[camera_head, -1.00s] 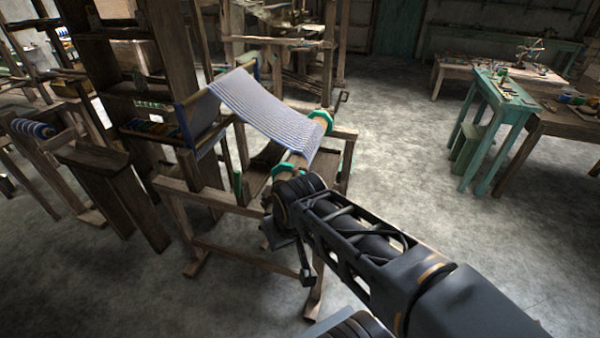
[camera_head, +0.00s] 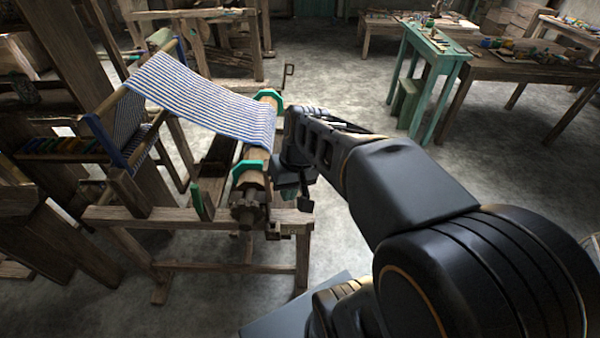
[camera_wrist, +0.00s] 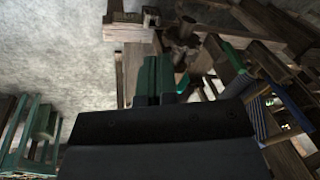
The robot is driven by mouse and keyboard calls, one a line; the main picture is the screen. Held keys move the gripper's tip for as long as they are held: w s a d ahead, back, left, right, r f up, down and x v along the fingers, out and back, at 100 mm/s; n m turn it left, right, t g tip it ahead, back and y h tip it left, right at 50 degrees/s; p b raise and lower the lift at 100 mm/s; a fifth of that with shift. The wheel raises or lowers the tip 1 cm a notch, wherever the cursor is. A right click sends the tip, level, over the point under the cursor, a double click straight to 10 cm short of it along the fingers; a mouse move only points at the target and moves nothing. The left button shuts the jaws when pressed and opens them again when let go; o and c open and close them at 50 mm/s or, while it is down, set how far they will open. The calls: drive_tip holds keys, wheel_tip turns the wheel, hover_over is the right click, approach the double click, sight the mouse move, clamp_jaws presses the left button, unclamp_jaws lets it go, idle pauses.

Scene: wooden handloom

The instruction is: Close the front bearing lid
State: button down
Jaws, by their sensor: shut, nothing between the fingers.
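The loom's cloth beam (camera_head: 262,158) carries green flanges and has a toothed wooden wheel (camera_head: 245,213) on its near end, at the near side rail. A small upright piece with a green edge (camera_head: 197,201) stands on that rail, left of the beam end. It looks like the front bearing lid raised open, but I cannot be sure. My gripper (camera_head: 288,193) is to the right of the beam's near end, pointing down, apart from the upright piece. In the wrist view my gripper's dark green fingers (camera_wrist: 156,75) are together and empty. The bearing seat is mostly hidden.
Striped cloth (camera_head: 205,100) slopes down onto the beam. The loom's near rail (camera_head: 150,217) and posts stand close to my gripper. A crank handle (camera_head: 288,75) sticks out at the far side. A green table (camera_head: 425,45) stands back right; the floor between is clear.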

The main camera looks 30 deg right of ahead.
drive_tip(key=w+d+f+m+t+y+b, duration=0.1)
drive_tip(key=w+d+f+y+b, duration=0.2)
drive_tip(key=d, duration=0.4)
drive_tip(key=w+d+f+t+y, duration=0.1)
drive_tip(key=w+d+y, duration=0.25)
drive_tip(key=d, duration=0.25)
drive_tip(key=w+d+f+m+t+y+b, duration=0.1)
drive_tip(key=w+d+f+y+b, duration=0.15)
drive_tip(key=d+y, duration=0.35)
drive_tip(key=w+a+f+h+p, duration=0.1)
drive_tip(key=w+a, duration=0.3)
drive_tip(key=a, duration=0.7)
drive_tip(key=shift+a+f+t+p, duration=0.25)
drive_tip(key=shift+f+p, duration=0.35)
drive_tip(key=shift+f, duration=0.3)
drive_tip(key=shift+w+r, duration=0.1)
